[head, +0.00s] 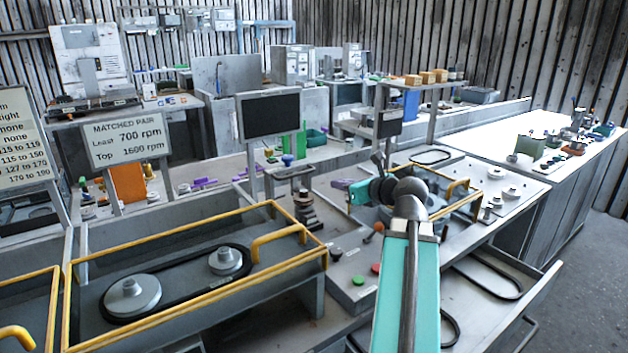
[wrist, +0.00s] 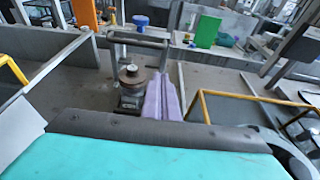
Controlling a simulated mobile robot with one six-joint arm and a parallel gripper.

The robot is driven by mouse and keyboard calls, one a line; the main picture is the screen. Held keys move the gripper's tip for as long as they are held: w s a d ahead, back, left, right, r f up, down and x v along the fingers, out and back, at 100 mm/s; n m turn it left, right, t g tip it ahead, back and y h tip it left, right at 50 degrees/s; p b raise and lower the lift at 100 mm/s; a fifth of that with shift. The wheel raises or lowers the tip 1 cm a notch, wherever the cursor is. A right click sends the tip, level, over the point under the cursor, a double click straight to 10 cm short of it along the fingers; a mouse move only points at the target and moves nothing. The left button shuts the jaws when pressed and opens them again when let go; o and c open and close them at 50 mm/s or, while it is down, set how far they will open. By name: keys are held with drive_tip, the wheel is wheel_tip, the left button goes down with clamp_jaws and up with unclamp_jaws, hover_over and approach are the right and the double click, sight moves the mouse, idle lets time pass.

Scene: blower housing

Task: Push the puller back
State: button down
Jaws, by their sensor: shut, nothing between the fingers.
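My gripper (head: 337,183) has purple fingers that are shut and empty, held over the bench at the middle of the head view. In the wrist view the shut fingers (wrist: 180,72) point away from the camera. A metal post unit with a round brown top (wrist: 132,77) stands just left of the fingers; in the head view it is the dark stacked unit (head: 306,210) left of my gripper. A grey bar handle (wrist: 140,40) stands behind it, also in the head view (head: 288,172). I take this assembly as the puller, though no label shows. No contact with the fingers is visible.
A yellow guard frame (head: 262,240) surrounds two pulleys and a belt at left. Another yellow guard (head: 455,190) stands to the right. A red button (head: 375,268) and a green button (head: 358,280) lie on the panel below. A dark screen (head: 268,115) stands behind.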

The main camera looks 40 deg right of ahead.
drive_tip(key=shift+s+d, duration=0.1)
drive_tip(key=shift+d, duration=0.1)
drive_tip(key=shift+w+d+p, duration=0.1)
drive_tip(key=shift+w+p, duration=0.15)
drive_tip(key=shift+p, duration=0.85)
drive_tip(key=p+x, duration=0.1)
drive_tip(key=p, duration=0.5)
drive_tip(key=shift+w+f, duration=0.1)
drive_tip(key=shift+w, duration=0.25)
drive_tip(key=p, duration=0.6)
approach(309, 176)
drive_tip(key=x, duration=0.4)
drive_tip(key=shift+f, duration=0.2)
drive_tip(key=shift+p+x, duration=0.35)
drive_tip(key=shift+x, duration=0.65)
drive_tip(key=shift+r, duration=0.15)
